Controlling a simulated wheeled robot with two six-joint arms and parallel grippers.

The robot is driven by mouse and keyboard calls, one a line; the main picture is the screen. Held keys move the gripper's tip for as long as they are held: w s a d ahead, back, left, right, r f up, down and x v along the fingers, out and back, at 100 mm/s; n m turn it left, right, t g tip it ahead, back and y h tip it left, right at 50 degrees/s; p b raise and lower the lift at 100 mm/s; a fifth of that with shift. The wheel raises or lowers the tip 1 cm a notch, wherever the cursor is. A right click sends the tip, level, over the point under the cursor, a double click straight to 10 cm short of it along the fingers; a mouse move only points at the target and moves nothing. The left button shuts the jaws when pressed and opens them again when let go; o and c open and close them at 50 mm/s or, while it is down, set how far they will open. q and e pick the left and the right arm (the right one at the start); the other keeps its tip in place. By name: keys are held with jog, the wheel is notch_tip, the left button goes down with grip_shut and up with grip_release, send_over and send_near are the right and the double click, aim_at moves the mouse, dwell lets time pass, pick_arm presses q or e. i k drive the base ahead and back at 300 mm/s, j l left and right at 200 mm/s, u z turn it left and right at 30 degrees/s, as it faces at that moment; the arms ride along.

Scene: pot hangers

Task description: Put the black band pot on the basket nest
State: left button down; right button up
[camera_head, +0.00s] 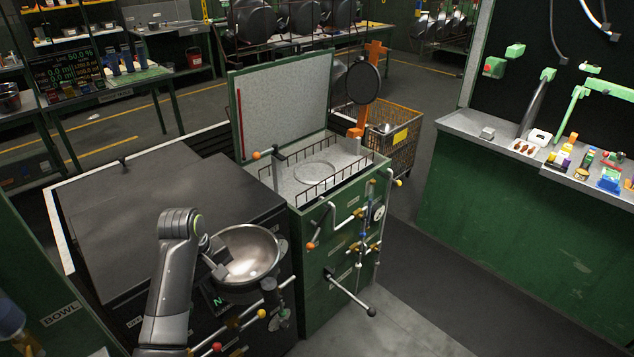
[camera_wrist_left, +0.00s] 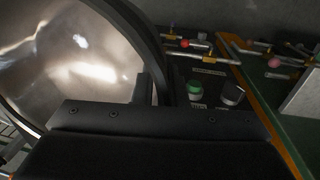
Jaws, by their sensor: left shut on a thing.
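The black band pot (camera_head: 254,252) is a shiny steel bowl with a dark rim, at the lower middle of the head view. My left gripper (camera_head: 222,265) is shut on its left side. The pot's inside faces up. In the left wrist view the pot (camera_wrist_left: 70,65) fills the upper left, with its dark rim beside the gripper (camera_wrist_left: 150,105). The basket nest, a wire-railed grey top with a round ring mark (camera_head: 316,171), is on the green cabinet, behind and right of the pot. Nothing stands on the ring. My right gripper is out of view.
A grey upright panel (camera_head: 284,105) stands behind the nest. An orange post with a dark round pan (camera_head: 363,82) is at its right. Pipes, valves and a T-handle (camera_head: 350,295) stick out from the cabinet front. A dark flat top (camera_head: 150,215) lies left of the pot.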

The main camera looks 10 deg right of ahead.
aim_at(318, 174)
jog(key=i+l+z, duration=0.25)
jog(key=l+z, duration=0.25)
jog(key=i+l+z, duration=0.25)
jog(key=z, duration=0.25)
jog(key=i+l+z, duration=0.2)
jog(key=i, duration=0.35)
jog(key=i+l+z, duration=0.2)
jog(key=i, duration=0.4)
jog(key=i+l+u, duration=0.1)
jog(key=i+u, duration=0.15)
jog(key=u, duration=0.25)
jog(key=i+l+u, duration=0.2)
jog(key=u, duration=0.25)
jog(key=i+l+u, duration=0.2)
jog(key=u, duration=0.3)
jog(key=i+l+u, duration=0.2)
jog(key=i, duration=0.2)
jog(key=i+u, duration=0.2)
jog(key=i, duration=0.2)
jog(key=i+l+u, duration=0.2)
jog(key=i+l, duration=0.05)
jog(key=i, duration=0.1)
